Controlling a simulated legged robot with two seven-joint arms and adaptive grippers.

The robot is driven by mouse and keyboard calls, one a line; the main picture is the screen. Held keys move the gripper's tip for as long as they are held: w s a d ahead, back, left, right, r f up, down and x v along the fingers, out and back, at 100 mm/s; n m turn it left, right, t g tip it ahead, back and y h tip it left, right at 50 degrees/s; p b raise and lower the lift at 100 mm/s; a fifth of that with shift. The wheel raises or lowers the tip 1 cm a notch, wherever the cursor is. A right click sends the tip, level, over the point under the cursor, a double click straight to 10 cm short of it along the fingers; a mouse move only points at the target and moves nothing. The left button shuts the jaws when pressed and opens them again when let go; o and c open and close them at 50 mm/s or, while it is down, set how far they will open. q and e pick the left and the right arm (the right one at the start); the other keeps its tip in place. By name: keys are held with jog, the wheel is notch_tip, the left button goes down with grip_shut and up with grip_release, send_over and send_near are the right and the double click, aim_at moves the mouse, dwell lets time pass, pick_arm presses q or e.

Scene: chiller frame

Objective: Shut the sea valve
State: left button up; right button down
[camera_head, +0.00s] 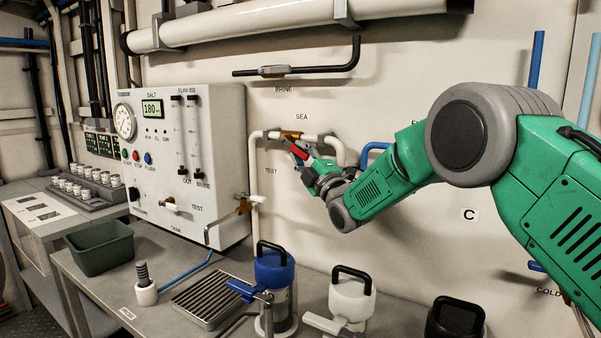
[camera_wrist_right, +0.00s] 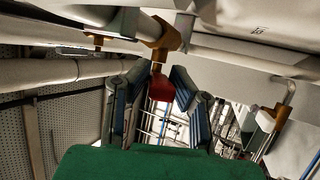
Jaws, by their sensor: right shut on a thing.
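The sea valve has a brass body (camera_head: 291,134) on a cream pipe, just below the SEA label (camera_head: 301,117). Its red handle (camera_head: 298,151) slants down and to the right from the body in the head view, across the line of the pipe. My right gripper (camera_head: 303,159) is at the handle and shut on it, hiding part of it. In the wrist view the red handle (camera_wrist_right: 161,87) lies between my fingers (camera_wrist_right: 156,93), with the brass body (camera_wrist_right: 161,35) beyond it. My left gripper is not in view.
A white control panel (camera_head: 187,150) with gauge and display stands left of the valve. A smaller brass valve (camera_head: 243,205) sits at its side. Below are a blue-topped container (camera_head: 275,270), a white one (camera_head: 351,297), a drain grate (camera_head: 208,299) and a green bin (camera_head: 100,247).

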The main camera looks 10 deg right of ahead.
jog(key=shift+w+a+f+m+t+b, duration=0.15)
jog(key=shift+f+m+t+b, duration=0.15)
jog(key=shift+f+b, duration=0.35)
jog(key=shift+a+f+m+t+b, duration=0.2)
jog(key=shift+f+t+b, duration=0.15)
jog(key=shift+b, duration=0.55)
jog(key=shift+r, duration=0.1)
jog(key=c, duration=1.6)
grip_release()
jog(key=shift+d, duration=0.1)
jog(key=shift+o, duration=0.8)
jog(key=shift+r, duration=0.25)
jog(key=shift+s+d, duration=0.15)
jog(key=shift+s, duration=0.05)
jog(key=v, duration=0.7)
jog(key=shift+f, duration=0.25)
jog(key=shift+c, duration=0.5)
